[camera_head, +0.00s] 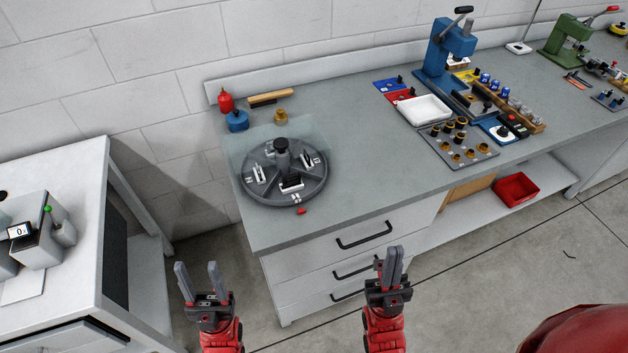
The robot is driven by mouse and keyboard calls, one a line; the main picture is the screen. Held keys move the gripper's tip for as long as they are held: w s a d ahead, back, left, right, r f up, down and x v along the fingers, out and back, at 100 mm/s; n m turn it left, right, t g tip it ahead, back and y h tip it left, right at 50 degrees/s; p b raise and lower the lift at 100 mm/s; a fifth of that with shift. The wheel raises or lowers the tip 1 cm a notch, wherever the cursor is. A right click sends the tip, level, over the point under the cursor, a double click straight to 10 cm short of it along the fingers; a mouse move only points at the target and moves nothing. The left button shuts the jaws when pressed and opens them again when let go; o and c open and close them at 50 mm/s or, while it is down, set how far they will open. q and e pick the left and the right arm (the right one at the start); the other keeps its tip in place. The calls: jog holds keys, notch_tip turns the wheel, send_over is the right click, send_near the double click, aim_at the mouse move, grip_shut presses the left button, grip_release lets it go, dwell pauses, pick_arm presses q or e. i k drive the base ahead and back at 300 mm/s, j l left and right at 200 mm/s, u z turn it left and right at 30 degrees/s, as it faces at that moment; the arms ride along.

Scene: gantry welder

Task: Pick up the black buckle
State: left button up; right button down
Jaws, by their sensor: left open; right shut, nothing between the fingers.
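I cannot tell for sure which thing is the black buckle. A round dark grey turntable (318,192) with a black centre knob (282,147) stands at the left end of the grey bench. It carries a few small white and black fixtures, including a white one with a black top (291,184) at its front. My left gripper (199,270) is open and empty, with its fingers apart, in front of and below the turntable. My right gripper (393,258) is shut and empty, in front of the bench drawers.
A red bottle (226,101) and blue container (237,121) stand behind the turntable. A blue press (441,50), a white tray (425,109) and a grey plate with brass parts (459,150) stand farther right. A white table (75,180) is at left. The middle bench top is clear.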

aim_at(297, 175)
jog(key=z, duration=1.75)
jog(key=u, duration=1.75)
jog(key=i+u, duration=0.35)
jog(key=u, duration=0.15)
